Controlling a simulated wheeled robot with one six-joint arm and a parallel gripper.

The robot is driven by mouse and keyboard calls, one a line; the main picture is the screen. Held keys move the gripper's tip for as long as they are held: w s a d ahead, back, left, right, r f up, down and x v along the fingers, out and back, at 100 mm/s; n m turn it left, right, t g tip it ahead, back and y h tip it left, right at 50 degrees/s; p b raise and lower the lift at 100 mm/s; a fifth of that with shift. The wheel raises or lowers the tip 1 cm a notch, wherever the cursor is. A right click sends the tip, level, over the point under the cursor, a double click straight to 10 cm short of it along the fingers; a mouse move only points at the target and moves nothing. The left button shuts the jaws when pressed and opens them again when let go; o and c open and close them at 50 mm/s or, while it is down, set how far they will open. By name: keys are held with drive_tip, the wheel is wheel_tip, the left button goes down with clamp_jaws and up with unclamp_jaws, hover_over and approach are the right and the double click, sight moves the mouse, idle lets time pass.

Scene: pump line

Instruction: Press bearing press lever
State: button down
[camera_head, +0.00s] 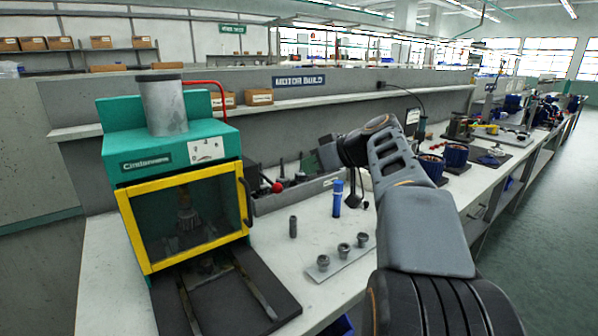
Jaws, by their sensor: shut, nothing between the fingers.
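The bearing press (130,160) is a green machine at the left, with a grey cylinder on top and a yellow-framed clear door (190,215) that is closed. A bent red bar (208,84) sticks out at its upper right. A red ball knob (277,187) shows just right of the press; I cannot tell which of these is the press lever. My arm reaches up from the lower right, and my gripper (328,152) is at its far end, above the bench and right of the press, apart from both red parts. It is shut and empty; its fingertips are hard to make out.
A blue cylinder (337,198), a grey pin (293,227) and a strip with three metal parts (343,256) stand on the white bench right of the press. A dark plate (225,300) lies before the door. Motors (456,154) stand farther right.

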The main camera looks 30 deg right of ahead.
drive_tip(key=r+p+v, duration=0.1)
drive_tip(key=v, duration=0.6)
drive_tip(key=shift+w+r, duration=0.2)
drive_tip(key=shift+r, duration=0.1)
drive_tip(key=s+a+f+m+g+h+p, duration=0.2)
drive_tip(key=a+m+g+p, duration=0.15)
drive_tip(key=a+p, duration=0.7)
drive_tip(key=s+a+f+g+h+p, duration=0.3)
drive_tip(key=s+a+f+h+p, duration=0.1)
drive_tip(key=s+p, duration=0.6)
drive_tip(key=a+f+p, duration=0.1)
drive_tip(key=a, duration=0.1)
drive_tip(key=shift+a, duration=0.25)
